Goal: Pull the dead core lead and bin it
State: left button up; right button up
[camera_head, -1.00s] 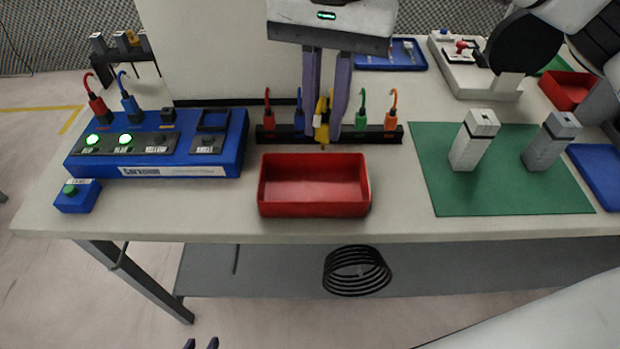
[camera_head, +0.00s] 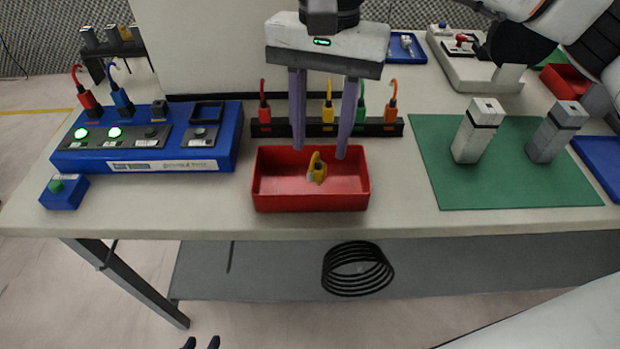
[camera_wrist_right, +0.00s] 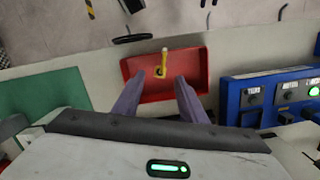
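A yellow lead (camera_head: 317,168) is in the red bin (camera_head: 310,203), apart from the fingers. It also shows in the right wrist view (camera_wrist_right: 163,62), inside the bin (camera_wrist_right: 145,92). My right gripper (camera_head: 321,152) is open and empty above the bin, one finger on each side of the lead; its fingers (camera_wrist_right: 157,95) show spread in the wrist view. Two dark tips of my left gripper (camera_head: 200,343) show at the bottom edge with a gap between them. The blue console (camera_head: 220,150) has a red lead (camera_head: 87,98) and a blue lead (camera_head: 121,100) standing in it; two lamps glow green.
A black rack (camera_head: 350,128) behind the bin holds several coloured leads, a yellow one (camera_head: 328,108) among them; a finger hides part of it. A blue button box (camera_head: 62,193) stands at the left. Two grey blocks (camera_head: 478,132) stand on the green mat (camera_head: 500,192) at the right.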

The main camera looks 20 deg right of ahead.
pick_arm(q)
jog(key=shift+f, duration=0.1)
pick_arm(e)
jog(key=shift+w+r, duration=0.1)
jog(key=shift+r, duration=0.15)
pick_arm(q)
jog(key=shift+s+a, duration=0.1)
jog(key=shift+s, duration=0.2)
pick_arm(e)
notch_tip(320, 180, up, 10)
jog(key=shift+w+d+f, duration=0.15)
jog(key=shift+w+d, duration=0.2)
jog(key=shift+w, duration=0.1)
